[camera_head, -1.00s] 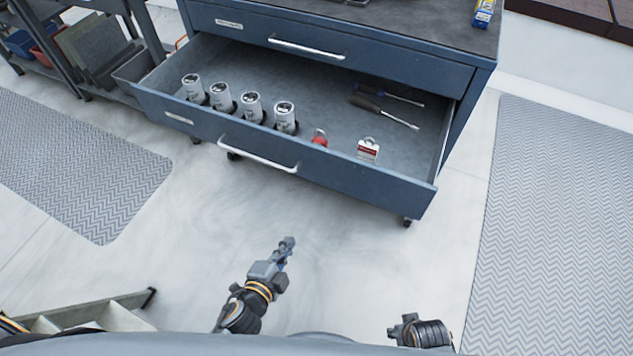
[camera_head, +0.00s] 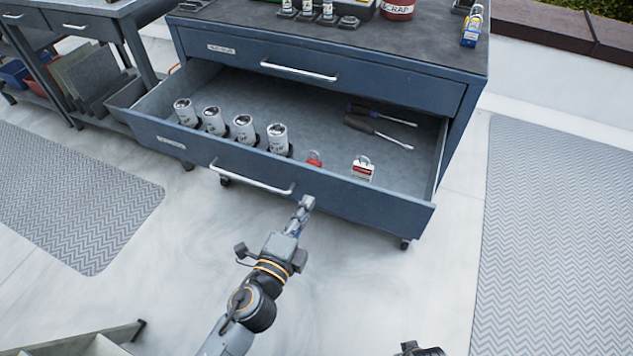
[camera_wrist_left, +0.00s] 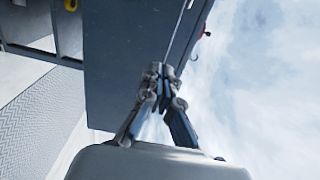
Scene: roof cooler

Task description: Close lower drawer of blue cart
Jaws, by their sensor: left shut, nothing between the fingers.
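The blue cart (camera_head: 463,125) stands ahead, with its upper drawer (camera_head: 390,88) shut. Its lower drawer (camera_head: 340,200) is pulled far out and holds several white-and-silver cylinders (camera_head: 244,129), a red padlock (camera_head: 314,159), a white-and-red padlock (camera_head: 362,168) and two screwdrivers (camera_head: 375,130). My left gripper (camera_head: 306,203) is shut and empty, at the drawer's front panel just right of its bar handle (camera_head: 250,180). In the left wrist view its closed fingertips (camera_wrist_left: 160,72) overlap the blue panel; I cannot tell whether they touch it. My right gripper (camera_head: 418,349) is only partly visible at the bottom edge.
A grey workbench (camera_head: 95,12) with bins and panels stands at the left. Patterned mats (camera_head: 70,195) lie left and right (camera_head: 560,220) of the cart. The cart top carries a red scrap can (camera_head: 397,9) and other items. The floor before the drawer is open.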

